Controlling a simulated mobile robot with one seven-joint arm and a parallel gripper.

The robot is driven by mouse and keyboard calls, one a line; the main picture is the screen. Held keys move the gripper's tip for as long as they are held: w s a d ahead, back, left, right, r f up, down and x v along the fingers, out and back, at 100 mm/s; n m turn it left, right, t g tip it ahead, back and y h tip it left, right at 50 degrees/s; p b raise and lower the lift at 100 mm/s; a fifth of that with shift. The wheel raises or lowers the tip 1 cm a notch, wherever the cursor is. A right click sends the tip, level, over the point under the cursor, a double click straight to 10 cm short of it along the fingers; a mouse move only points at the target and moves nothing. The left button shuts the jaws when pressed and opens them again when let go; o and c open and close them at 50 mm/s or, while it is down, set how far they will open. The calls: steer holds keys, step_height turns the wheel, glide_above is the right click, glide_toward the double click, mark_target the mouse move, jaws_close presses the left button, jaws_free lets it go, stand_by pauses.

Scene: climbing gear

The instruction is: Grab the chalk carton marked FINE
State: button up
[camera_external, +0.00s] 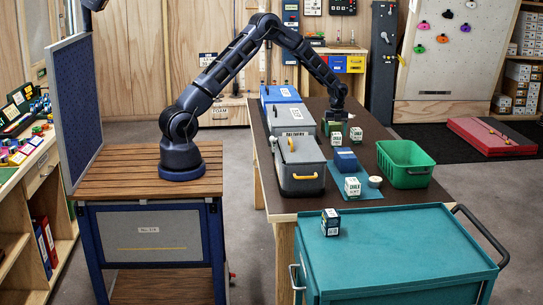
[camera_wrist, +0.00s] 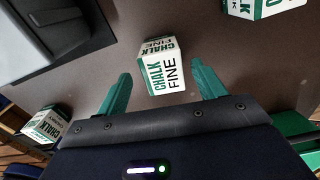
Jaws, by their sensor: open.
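The chalk carton marked FINE (camera_wrist: 163,66) is white and green, with its lettering clear in the wrist view. It stands on the dark brown table just ahead of my gripper (camera_wrist: 162,82). The green fingers are spread wide, one to each side of it, with gaps showing and nothing held. In the external view my gripper (camera_external: 335,118) is low over the table's far half, above a small carton (camera_external: 335,137) whose marking is too small to read there.
Other chalk cartons stand right of my gripper (camera_external: 356,134), on the blue mat (camera_external: 352,187) and on the teal cart (camera_external: 330,222). Grey lidded bins (camera_external: 300,170) line the table's left side. A green basket (camera_external: 408,165) and blue box (camera_external: 345,160) stand nearer the camera.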

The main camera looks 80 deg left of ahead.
mark_target(336, 141)
steer(key=shift+w+f, duration=0.2)
steer(key=shift+f, duration=2.4)
steer(key=c, duration=1.1)
